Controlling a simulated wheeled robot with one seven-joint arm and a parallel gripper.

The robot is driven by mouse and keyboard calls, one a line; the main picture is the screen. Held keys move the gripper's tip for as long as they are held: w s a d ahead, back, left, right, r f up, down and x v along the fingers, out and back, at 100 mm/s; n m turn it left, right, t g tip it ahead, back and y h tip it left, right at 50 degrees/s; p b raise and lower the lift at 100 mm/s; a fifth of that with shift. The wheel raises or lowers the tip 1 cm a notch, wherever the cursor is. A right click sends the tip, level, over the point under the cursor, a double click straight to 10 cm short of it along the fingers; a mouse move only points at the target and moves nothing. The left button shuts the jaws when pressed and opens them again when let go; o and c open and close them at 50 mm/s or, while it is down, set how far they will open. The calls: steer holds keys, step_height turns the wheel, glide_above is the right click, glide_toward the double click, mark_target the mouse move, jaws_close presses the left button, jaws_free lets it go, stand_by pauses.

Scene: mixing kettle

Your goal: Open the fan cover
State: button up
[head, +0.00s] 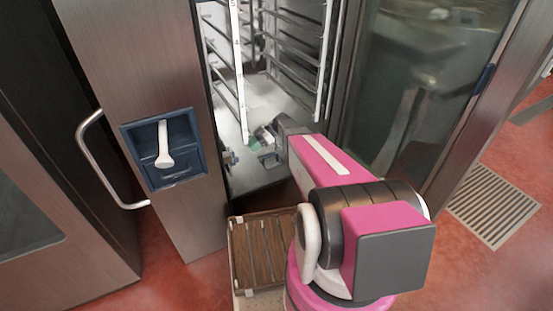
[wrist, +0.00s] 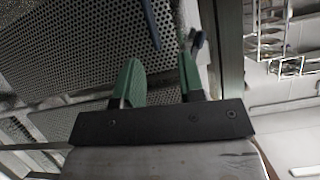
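A perforated metal panel (wrist: 85,45), which looks like the fan cover, fills the left and upper middle of the wrist view. A dark blue strip (wrist: 151,22) runs along it near the top. I cannot tell whether a finger touches the panel. In the head view my gripper (head: 262,140) reaches inside the open steel cabinet. I cannot make out the fan cover there.
Wire tray racks (head: 290,55) stand inside the cabinet. Its glass door (head: 420,75) is open on the right. A steel post with a blue recessed panel and white lever (head: 163,145) stands left. A floor drain grate (head: 493,207) lies right.

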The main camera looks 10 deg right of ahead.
steer(key=s+d+r+m+t+h, duration=0.1)
steer(key=s+d+r+m+h, duration=0.1)
steer(key=s+m, duration=0.3)
steer(key=s+d+r+m+t+h, duration=0.1)
steer(key=s+d+r+m+h, duration=0.1)
steer(key=s+m+h, duration=0.3)
steer(key=s+d+r+m+t+h, duration=0.1)
steer(key=s+d+r+m+h, duration=0.1)
steer(key=s+m, duration=0.5)
steer(key=shift+s+d+h, duration=0.3)
steer(key=shift+d+h, duration=0.5)
steer(key=shift+d, duration=0.05)
steer(key=w+a+f+n+g+y, duration=0.1)
steer(key=w+a+f+n+y, duration=0.1)
steer(key=w+a+n+y, duration=0.3)
steer(key=w+f+n+g+y, duration=0.1)
steer(key=w+f+n+y, duration=0.1)
steer(key=w+n, duration=0.55)
steer(key=w+a+f+n+g+y, duration=0.1)
steer(key=w+a+f+n+y, duration=0.2)
steer(key=w+n, duration=0.35)
steer(key=shift+m+y, duration=0.4)
steer(key=shift+y, duration=0.3)
steer(key=x, duration=1)
steer(key=shift+s+a+r, duration=0.1)
steer(key=shift+a+r, duration=0.15)
